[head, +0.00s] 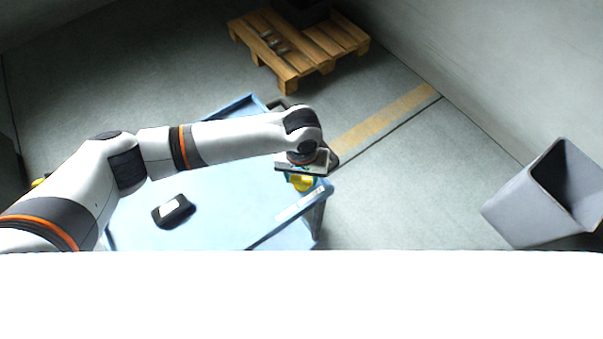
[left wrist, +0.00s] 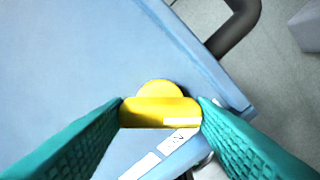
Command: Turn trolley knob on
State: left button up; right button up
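The yellow trolley knob (head: 301,182) sits at the right end of the light blue trolley (head: 235,215). In the left wrist view the knob (left wrist: 160,112) shows a raised bar in front of a round part, with the bar lying straight across the picture. My left gripper (left wrist: 161,103) has its teal fingers at the two ends of this bar, with no gap that I can see. In the head view my left wrist is above the knob and hides part of it. White labels (left wrist: 178,139), one with dark marks, lie beside the knob. My right gripper is not in view.
A black device (head: 173,210) with a pale face lies on the trolley top. A dark tubular handle (left wrist: 236,28) curves out beyond the trolley edge. A wooden pallet (head: 290,52) is on the floor behind, and a grey bin (head: 530,205) stands at the right. The floor between is clear.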

pick_arm(q)
jog(key=shift+r+m+p, duration=0.15)
jog(key=shift+m+p, duration=0.15)
jog(key=shift+p, duration=0.15)
jog(key=shift+r+m+p, duration=0.1)
jog(key=shift+m+p, duration=0.8)
jog(key=shift+p, duration=0.1)
jog(key=m+p, duration=0.2)
jog(key=shift+m, duration=0.3)
jog(key=m+p, duration=0.2)
jog(key=shift+m, duration=0.4)
jog(key=m+p, duration=0.1)
jog(key=m, duration=0.3)
jog(key=shift+m+p, duration=0.3)
jog(key=shift+p, duration=0.1)
jog(key=m, duration=0.3)
jog(key=shift+p, duration=0.35)
jog(key=shift+m, duration=1.2)
